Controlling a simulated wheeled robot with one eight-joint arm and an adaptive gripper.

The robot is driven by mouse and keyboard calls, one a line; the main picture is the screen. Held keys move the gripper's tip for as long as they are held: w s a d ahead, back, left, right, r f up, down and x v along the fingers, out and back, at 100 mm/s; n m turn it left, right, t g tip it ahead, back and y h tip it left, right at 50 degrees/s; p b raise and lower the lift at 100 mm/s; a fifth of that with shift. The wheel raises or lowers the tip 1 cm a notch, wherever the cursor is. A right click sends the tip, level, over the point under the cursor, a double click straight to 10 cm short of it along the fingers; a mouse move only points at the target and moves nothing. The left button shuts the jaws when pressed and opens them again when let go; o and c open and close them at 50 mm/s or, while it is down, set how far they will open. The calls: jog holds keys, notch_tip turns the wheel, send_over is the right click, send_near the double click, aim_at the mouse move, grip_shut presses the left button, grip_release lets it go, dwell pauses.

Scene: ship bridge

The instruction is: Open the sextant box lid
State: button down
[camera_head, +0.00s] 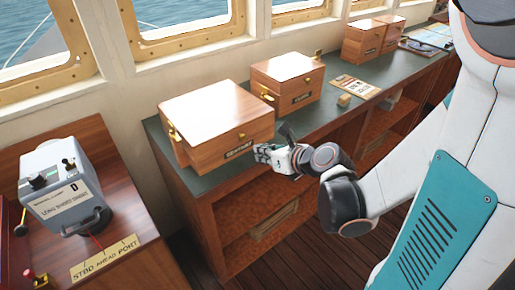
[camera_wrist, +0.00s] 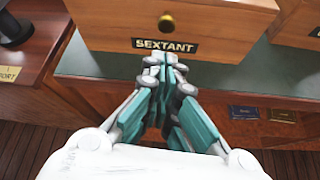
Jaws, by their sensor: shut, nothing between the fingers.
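The sextant box (camera_head: 208,150) is a large wooden box on the green counter, with brass fittings. Its lid (camera_head: 213,105) lies flat and closed. My gripper (camera_head: 262,153) is in front of the box's lower right front, close to the label. In the wrist view my gripper (camera_wrist: 165,68) has its fingers together and empty, just below the label. I cannot tell whether the fingertips touch the box.
Windows line the wall behind. A grey control unit (camera_head: 66,190) stands at left. Open shelves lie below the counter.

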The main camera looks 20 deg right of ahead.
jog(key=b+x, duration=0.2)
jog(key=x, duration=0.5)
jog(key=shift+w+a+f, duration=0.15)
jog(key=shift+w+f, duration=0.05)
jog(key=shift+w, duration=0.15)
jog(key=shift+r, duration=0.1)
